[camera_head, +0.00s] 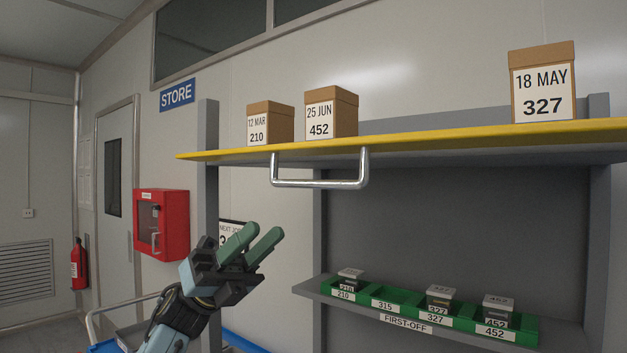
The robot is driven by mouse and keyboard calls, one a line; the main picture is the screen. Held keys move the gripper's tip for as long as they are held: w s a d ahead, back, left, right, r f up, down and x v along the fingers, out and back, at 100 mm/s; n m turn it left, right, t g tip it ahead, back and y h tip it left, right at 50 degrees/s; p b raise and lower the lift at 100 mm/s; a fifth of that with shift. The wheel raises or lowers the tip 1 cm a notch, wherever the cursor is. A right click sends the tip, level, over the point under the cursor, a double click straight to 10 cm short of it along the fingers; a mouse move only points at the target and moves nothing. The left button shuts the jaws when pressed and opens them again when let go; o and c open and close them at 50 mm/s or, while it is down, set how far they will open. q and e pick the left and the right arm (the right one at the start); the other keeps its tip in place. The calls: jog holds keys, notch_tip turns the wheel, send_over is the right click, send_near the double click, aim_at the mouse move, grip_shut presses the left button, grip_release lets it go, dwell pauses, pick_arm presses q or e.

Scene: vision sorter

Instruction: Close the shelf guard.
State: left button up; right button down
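The shelf guard (410,142) appears to be the yellow-edged panel at the top of the grey shelf unit. It sticks out almost level, with the shelf front below it open. A silver bar handle (318,184) hangs from its underside. My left gripper (262,234) is below and left of the handle, apart from it. Its two green fingers point up and right with a gap between them, and nothing is held. My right gripper is out of view.
Cartons (332,112) marked with dates stand above the yellow edge. A green tray (388,303) with small labelled blocks lies on the lower shelf (345,307). A grey post (208,140) and a red wall box (162,223) are left. Space between gripper and handle looks clear.

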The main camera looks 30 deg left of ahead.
aim_at(314, 184)
pick_arm(q)
jog(key=p+x, duration=0.4)
jog(key=x, duration=0.6)
jog(key=shift+r, duration=0.2)
jog(key=shift+w+d+r, duration=0.1)
jog(key=shift+d+r, duration=0.25)
jog(key=shift+d, duration=0.25)
grip_shut()
